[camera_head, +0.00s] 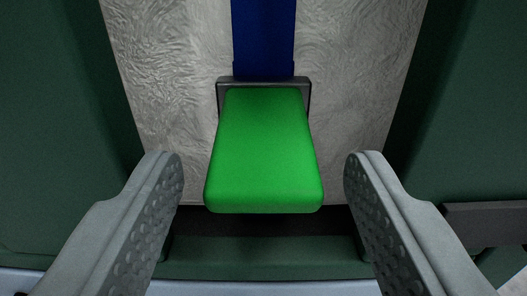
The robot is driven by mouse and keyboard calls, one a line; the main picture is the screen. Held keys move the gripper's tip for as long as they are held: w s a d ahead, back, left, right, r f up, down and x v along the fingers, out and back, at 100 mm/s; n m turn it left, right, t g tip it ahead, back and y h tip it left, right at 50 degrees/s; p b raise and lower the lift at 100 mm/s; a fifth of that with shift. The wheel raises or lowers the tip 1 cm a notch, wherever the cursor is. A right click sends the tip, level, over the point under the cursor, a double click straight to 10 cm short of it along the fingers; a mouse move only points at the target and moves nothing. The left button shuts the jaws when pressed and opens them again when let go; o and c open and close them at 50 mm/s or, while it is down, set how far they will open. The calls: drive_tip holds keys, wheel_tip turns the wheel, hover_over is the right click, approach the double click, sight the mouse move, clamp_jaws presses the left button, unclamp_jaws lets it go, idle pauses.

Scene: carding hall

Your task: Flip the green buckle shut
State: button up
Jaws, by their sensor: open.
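The green buckle (264,150) is a broad flap in the middle of the view, set in a dark metal frame (222,97). Its wide end points toward me and it seems to stick out from the surface behind it. A blue strap (263,40) runs from the frame to the top edge. My gripper (263,180) is open, with one grey studded finger on each side of the buckle's near end. A gap shows between each finger and the buckle.
A pale grey crinkled surface (170,70) lies behind the strap. Dark green panels stand at left (55,120) and right (470,110), with a green crosspiece (265,257) below. A dark bar (485,222) sticks in at the lower right.

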sight(263, 249)
drive_tip(key=shift+w, duration=0.1)
drive_tip(key=c, duration=1)
drive_tip(key=shift+f, duration=0.15)
drive_tip(key=f+t, duration=0.1)
drive_tip(key=t, duration=0.2)
drive_tip(key=shift+w+f, duration=0.2)
drive_tip(key=shift+f, duration=0.2)
drive_tip(key=shift+w+f+t, duration=0.3)
drive_tip(key=shift+f+t, duration=0.1)
drive_tip(key=shift+t, duration=0.6)
drive_tip(key=shift+w+f+t, duration=0.25)
drive_tip(key=shift+f+t, duration=0.15)
drive_tip(key=shift+t, duration=0.6)
drive_tip(key=o, duration=1)
